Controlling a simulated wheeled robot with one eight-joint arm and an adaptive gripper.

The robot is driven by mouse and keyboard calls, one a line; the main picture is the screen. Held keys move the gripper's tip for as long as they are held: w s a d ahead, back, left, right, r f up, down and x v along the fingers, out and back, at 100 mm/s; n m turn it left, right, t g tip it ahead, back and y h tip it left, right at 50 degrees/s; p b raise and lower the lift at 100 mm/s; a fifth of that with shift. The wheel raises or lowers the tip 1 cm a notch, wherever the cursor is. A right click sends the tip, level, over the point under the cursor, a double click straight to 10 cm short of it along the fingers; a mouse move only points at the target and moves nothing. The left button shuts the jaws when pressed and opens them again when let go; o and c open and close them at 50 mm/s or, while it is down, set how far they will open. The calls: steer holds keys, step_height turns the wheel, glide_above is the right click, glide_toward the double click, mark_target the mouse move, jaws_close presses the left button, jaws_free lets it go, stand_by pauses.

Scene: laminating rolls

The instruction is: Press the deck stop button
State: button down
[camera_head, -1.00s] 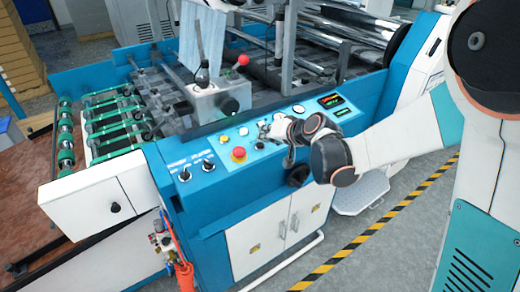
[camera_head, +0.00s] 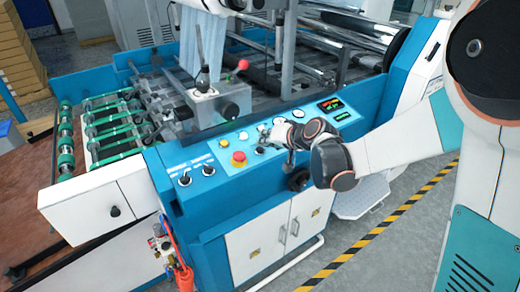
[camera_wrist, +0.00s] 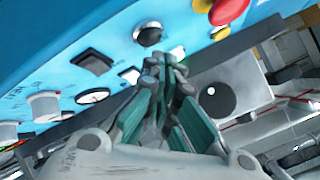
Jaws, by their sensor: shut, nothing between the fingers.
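The blue machine's sloped control panel (camera_head: 255,145) carries several buttons, dials and knobs. A red mushroom button on a yellow collar (camera_head: 239,158) sits near its front left part. It also shows at the top of the wrist view, cut by the edge (camera_wrist: 228,9). I cannot read which control is labelled deck stop. My gripper (camera_head: 264,136) is over the panel, right of and behind the red button. In the wrist view, my gripper (camera_wrist: 166,66) has its green-padded fingers together and empty, close to the panel. A chrome-ringed round button (camera_wrist: 148,33) lies just beyond the tips. Contact cannot be told.
A grey box with a black ball knob and red-tipped lever (camera_head: 216,104) stands behind the panel. Two black knobs (camera_head: 196,174) are at the panel's left. The panel's right end holds lit displays (camera_head: 333,103). Cabinet doors (camera_head: 272,238) are below; striped tape (camera_head: 340,262) marks the floor.

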steer(key=shift+f, duration=0.15)
steer(key=shift+f+b, duration=0.3)
steer(key=shift+b, duration=0.1)
steer(key=shift+w+a+f+b, duration=0.1)
steer(key=shift+w+f+b, duration=0.05)
steer(key=shift+f+b, duration=0.2)
stand_by(0.9)
steer(key=shift+r, duration=0.1)
stand_by(0.4)
steer(key=shift+r+p, duration=0.6)
steer(key=shift+r, duration=0.1)
steer(key=shift+s+d+r+p, duration=0.2)
steer(key=shift+r+p, duration=0.4)
steer(key=shift+r, duration=0.2)
steer(key=shift+s+d+r+p, duration=0.1)
steer(key=shift+s+r+p, duration=0.1)
steer(key=shift+r+p, duration=0.5)
steer(key=shift+s+d+r+p, duration=0.15)
steer(key=shift+r+p, duration=0.3)
steer(key=shift+r, duration=0.5)
steer(key=shift+s, duration=0.1)
